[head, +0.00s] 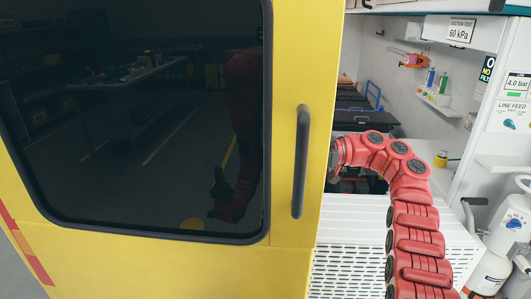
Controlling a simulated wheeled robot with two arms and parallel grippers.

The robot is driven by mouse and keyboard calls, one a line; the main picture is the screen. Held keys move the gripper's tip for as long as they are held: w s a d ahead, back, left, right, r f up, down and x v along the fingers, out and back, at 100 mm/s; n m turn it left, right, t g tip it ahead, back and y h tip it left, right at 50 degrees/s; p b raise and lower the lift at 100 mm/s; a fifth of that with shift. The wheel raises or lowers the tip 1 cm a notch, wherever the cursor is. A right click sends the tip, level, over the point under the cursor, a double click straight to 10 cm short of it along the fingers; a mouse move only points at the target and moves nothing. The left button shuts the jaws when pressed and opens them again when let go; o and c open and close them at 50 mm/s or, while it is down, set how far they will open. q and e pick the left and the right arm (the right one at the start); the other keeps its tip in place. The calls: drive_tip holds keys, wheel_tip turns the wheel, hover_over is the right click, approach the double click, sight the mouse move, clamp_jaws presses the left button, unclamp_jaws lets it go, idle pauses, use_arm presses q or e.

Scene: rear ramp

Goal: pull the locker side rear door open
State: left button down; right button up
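The yellow rear door (284,150) fills the left and middle of the head view, with a large dark window (130,110). A black vertical bar handle (300,160) sits near its right edge. My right arm comes in from the lower right and bends left, and its wrist end (342,152) passes behind the door's right edge. My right gripper is hidden behind the door, so its fingers and any contact do not show. My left gripper is not in view. Nothing is seen holding the outer handle.
Right of the door edge the vehicle interior is open to view, with a white slotted ramp or floor (350,262), black cases (352,112) and a wall shelf (438,103) with bottles. A white cylinder (489,274) stands at the right. The window reflects a red arm.

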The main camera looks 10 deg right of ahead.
drive_tip(key=shift+d, duration=0.1)
clamp_jaws()
idle(1.4)
